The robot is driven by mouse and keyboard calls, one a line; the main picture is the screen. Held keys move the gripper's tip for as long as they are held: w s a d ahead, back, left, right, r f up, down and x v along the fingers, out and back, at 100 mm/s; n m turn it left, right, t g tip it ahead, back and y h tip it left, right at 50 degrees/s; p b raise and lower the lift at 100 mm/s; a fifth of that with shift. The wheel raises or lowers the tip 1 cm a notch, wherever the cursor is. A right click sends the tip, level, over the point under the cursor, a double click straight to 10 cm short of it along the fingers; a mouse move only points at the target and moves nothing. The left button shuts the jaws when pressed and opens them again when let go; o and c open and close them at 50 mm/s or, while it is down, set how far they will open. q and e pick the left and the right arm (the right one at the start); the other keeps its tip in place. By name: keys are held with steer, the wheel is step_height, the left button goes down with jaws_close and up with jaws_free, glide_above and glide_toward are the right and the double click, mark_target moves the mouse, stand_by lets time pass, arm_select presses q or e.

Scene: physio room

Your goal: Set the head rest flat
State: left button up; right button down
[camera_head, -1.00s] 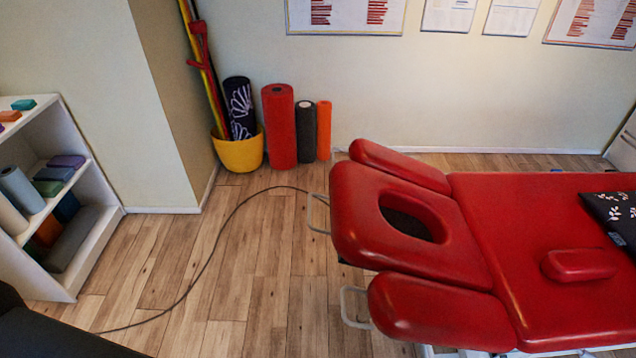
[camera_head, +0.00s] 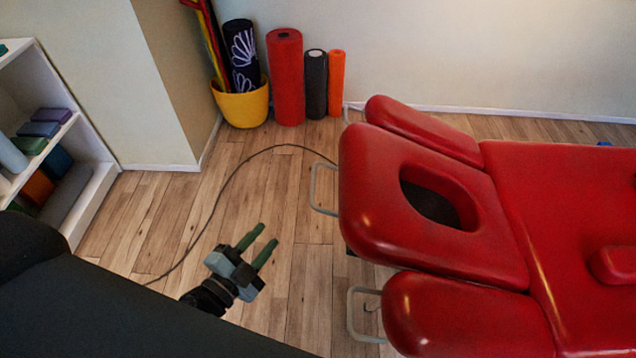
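The red padded head rest (camera_head: 375,190) with its dark oval face hole is at the near end of the red treatment table (camera_head: 575,195). It looks tilted up towards its left end, above the side pads. A grey metal loop handle (camera_head: 315,190) sticks out from its left edge. My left gripper (camera_head: 262,241) is in front of the handle, lower left of it, over the floor. Its two green fingers are apart with nothing between them, and it touches nothing. My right gripper is not in view.
Two red arm pads, a far one (camera_head: 425,130) and a near one (camera_head: 455,318), flank the head rest; the near one has its own loop (camera_head: 352,315). A cable (camera_head: 225,205) runs over the floor. Foam rollers (camera_head: 287,80) and a yellow bucket (camera_head: 243,106) stand by the wall.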

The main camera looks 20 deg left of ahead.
mark_target(314, 180)
arm_select(q)
steer(key=shift+w+d+r+m+h+b, duration=0.35)
steer(key=shift+w+d+r+m+h, duration=0.65)
steer(key=shift+w+m, duration=1.05)
steer(key=shift+w+d+r+m+h+b, duration=0.35)
steer(key=shift+w+d+r+m+h, duration=0.65)
steer(key=shift+w, duration=1.7)
steer(key=shift+w+d+r+m+h+b, duration=0.35)
steer(key=shift+w+d+r+m+h, duration=0.3)
steer(key=shift+w+d+m, duration=1.05)
steer(key=shift+w+a, duration=0.5)
steer(key=shift+w, duration=0.2)
jaws_close()
